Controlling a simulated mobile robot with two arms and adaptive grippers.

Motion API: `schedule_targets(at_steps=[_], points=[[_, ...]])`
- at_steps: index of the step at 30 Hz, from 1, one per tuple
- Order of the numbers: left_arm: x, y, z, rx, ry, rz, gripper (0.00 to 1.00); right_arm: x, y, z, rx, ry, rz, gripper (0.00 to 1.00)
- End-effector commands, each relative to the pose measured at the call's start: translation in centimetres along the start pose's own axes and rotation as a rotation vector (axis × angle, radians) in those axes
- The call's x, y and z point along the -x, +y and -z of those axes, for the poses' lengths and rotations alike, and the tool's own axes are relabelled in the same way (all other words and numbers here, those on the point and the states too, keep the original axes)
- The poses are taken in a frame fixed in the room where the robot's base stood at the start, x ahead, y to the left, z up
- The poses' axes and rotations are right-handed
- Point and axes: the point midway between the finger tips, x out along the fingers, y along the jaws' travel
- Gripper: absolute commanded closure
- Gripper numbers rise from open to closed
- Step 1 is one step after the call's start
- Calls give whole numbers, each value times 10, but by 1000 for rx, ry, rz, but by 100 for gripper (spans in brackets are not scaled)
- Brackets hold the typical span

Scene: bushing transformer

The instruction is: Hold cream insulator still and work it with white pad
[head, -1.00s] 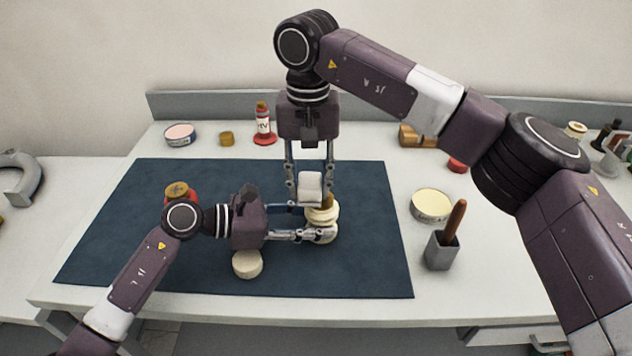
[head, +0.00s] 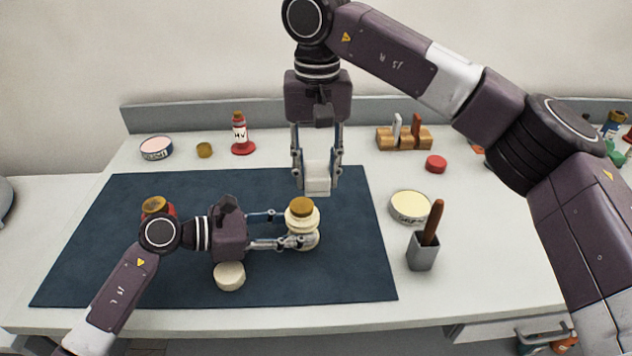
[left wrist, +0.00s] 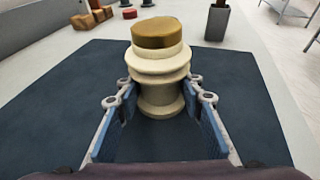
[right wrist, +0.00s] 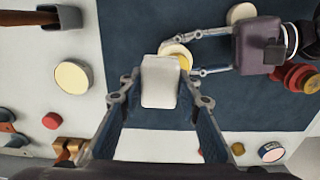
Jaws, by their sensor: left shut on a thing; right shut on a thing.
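The cream insulator (head: 303,224) has a brown-gold cap and stands upright on the dark blue mat (head: 120,270). My left gripper (head: 290,230) is shut around its lower body from the left; the insulator also shows between the fingers in the left wrist view (left wrist: 160,70). My right gripper (head: 317,170) points down and is shut on the white pad (head: 317,184). The pad is above and slightly behind the insulator, apart from it in the head view. In the right wrist view the pad (right wrist: 159,82) hides part of the insulator (right wrist: 178,51).
A round cream disc (head: 229,277) lies close below my left gripper. A red, gold-topped part (head: 156,207) is partly behind my left arm. To the right stand an open tin (head: 410,207) and a grey holder (head: 423,251) with a brown handle. The mat's right front is clear.

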Motion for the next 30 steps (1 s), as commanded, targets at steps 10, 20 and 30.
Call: schedule_targets(at_steps=[10, 20, 30], points=[[0, 0, 0, 0, 0, 0, 78, 30, 0, 0, -1, 1, 1, 92], [0, 0, 0, 1, 0, 0, 78, 34, 0, 0, 0, 1, 0, 92], [0, 0, 0, 1, 0, 0, 53, 34, 0, 0, 0, 1, 1, 92]])
